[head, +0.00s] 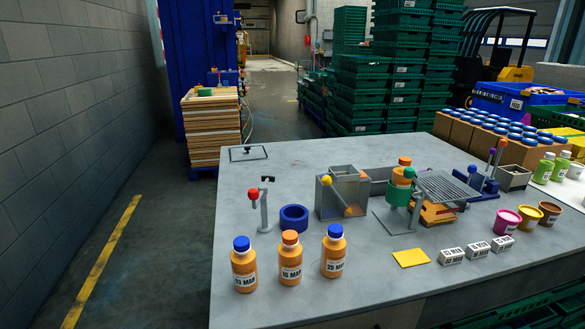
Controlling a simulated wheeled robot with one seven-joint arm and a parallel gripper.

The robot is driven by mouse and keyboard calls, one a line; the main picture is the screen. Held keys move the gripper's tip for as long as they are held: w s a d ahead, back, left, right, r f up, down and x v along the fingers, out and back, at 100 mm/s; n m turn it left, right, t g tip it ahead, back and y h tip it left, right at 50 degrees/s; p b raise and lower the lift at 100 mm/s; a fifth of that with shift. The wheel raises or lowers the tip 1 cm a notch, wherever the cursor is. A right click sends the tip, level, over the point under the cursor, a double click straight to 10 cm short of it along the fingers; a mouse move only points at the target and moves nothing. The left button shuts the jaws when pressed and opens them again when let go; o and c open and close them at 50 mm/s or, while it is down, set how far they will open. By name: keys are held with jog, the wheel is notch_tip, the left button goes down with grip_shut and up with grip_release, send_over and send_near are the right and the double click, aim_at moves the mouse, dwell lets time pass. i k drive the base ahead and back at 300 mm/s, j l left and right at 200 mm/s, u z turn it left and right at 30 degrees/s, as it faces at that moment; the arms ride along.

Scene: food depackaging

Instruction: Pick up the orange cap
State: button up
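An orange cap (290,238) sits on the middle bottle (290,265) of three upright orange bottles near the table's front left. The left bottle (244,270) and the right bottle (334,257) carry blue caps. Another orange cap (404,161) shows farther back, on an orange bottle at the green stand (400,192). My gripper is not in view.

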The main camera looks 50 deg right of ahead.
aim_at(405, 161)
jog(key=z, duration=1)
